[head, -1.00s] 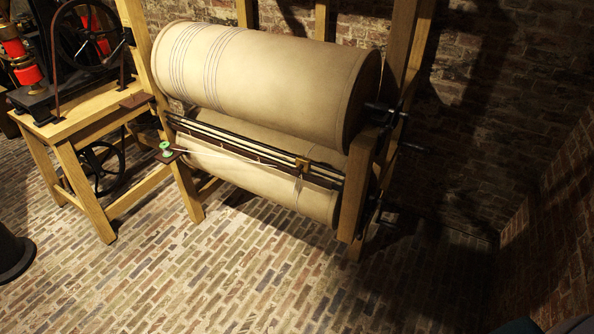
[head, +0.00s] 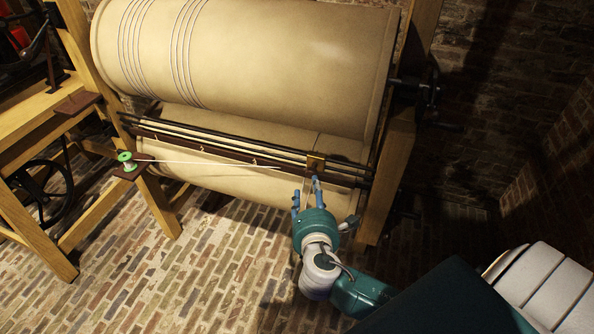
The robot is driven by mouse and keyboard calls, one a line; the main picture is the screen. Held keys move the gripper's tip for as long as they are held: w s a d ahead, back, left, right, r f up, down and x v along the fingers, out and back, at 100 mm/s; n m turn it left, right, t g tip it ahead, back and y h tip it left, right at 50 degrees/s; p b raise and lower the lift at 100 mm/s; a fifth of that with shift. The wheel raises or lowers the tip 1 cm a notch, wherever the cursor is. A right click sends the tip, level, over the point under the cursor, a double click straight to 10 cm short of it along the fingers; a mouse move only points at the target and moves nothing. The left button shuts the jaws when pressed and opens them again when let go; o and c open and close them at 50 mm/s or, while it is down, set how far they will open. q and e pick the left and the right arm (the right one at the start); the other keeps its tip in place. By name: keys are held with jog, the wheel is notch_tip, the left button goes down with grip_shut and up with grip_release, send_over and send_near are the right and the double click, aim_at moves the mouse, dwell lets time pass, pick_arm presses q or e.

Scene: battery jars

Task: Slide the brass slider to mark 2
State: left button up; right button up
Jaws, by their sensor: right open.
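The brass slider (head: 315,163) sits on the dark rail (head: 220,147) that runs across the front of the wooden frame, near the rail's right end. A thin pale thread runs from the green spool (head: 126,161) at the left to near the slider. Small marks show along the rail, but I cannot read any numbers. My right gripper (head: 306,190) is open just below the slider, fingers pointing up at it. I cannot tell whether a finger touches the slider. My left gripper is not in view.
A large pale roller (head: 290,60) with dark line bands on its left part is above the rail, and a second roller (head: 215,172) is below. A wooden post (head: 390,150) stands right of the slider. The brick floor (head: 190,270) is clear in front.

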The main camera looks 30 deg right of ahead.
aim_at(311, 176)
jog(key=x, duration=0.4)
jog(key=shift+w+d+r+p, duration=0.1)
jog(key=shift+w+d+p, duration=0.15)
jog(key=shift+d, duration=0.35)
jog(key=x, duration=0.4)
jog(key=shift+a, duration=0.15)
jog(key=shift+w+d+f, duration=0.3)
jog(key=shift+w, duration=0.2)
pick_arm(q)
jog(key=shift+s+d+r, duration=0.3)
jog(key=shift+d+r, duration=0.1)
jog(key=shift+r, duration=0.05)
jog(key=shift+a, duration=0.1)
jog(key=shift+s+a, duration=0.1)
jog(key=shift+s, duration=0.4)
pick_arm(e)
grip_shut()
